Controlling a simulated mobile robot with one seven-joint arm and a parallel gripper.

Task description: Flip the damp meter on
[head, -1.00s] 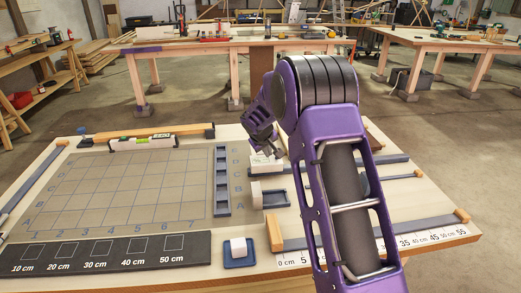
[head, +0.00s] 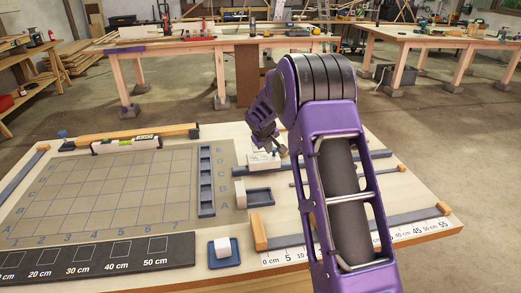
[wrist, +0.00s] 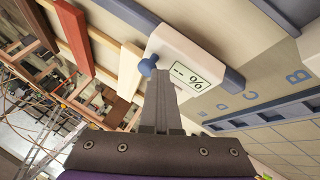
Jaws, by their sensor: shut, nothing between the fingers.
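The damp meter (wrist: 188,58) is a white box with a display reading "-- %" and a blue round-ended knob or lever at its edge (wrist: 147,66). In the head view the damp meter (head: 262,161) lies at the right of the table, beyond the grid mat. My gripper (wrist: 157,72) is shut and empty, its fingertips right by the blue knob; I cannot tell if they touch. In the head view my gripper (head: 281,148) is over the meter's right end and hides part of it.
A blue slotted rack (head: 206,180) stands left of the meter. A spirit level (head: 125,145) lies at the back left.

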